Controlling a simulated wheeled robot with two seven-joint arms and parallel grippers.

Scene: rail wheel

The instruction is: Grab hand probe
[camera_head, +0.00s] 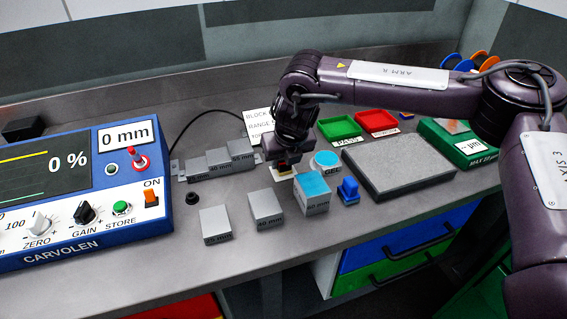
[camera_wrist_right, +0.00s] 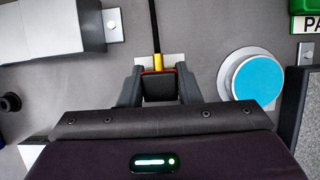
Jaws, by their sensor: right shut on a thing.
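The hand probe (camera_wrist_right: 157,72) is small, with a red edge, a yellow connector and a black cable running up in the right wrist view. It sits between the two fingers of my right gripper (camera_wrist_right: 158,88), which is shut on it. In the head view my right gripper (camera_head: 284,158) points down at the bench, behind the block with the blue top, and the probe shows only as a small dark and orange patch under the fingers. A pale plate lies beneath the probe. I cannot tell whether the probe touches it. My left gripper is not in view.
The blue console (camera_head: 88,195) stands at the left. The stepped grey block (camera_head: 215,165), loose grey blocks (camera_head: 215,224), gel pot (camera_head: 326,160) and blue stamp-like piece (camera_head: 348,192) surround the gripper. A grey slab (camera_head: 398,165), green tray (camera_head: 339,129) and red tray (camera_head: 376,122) lie right.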

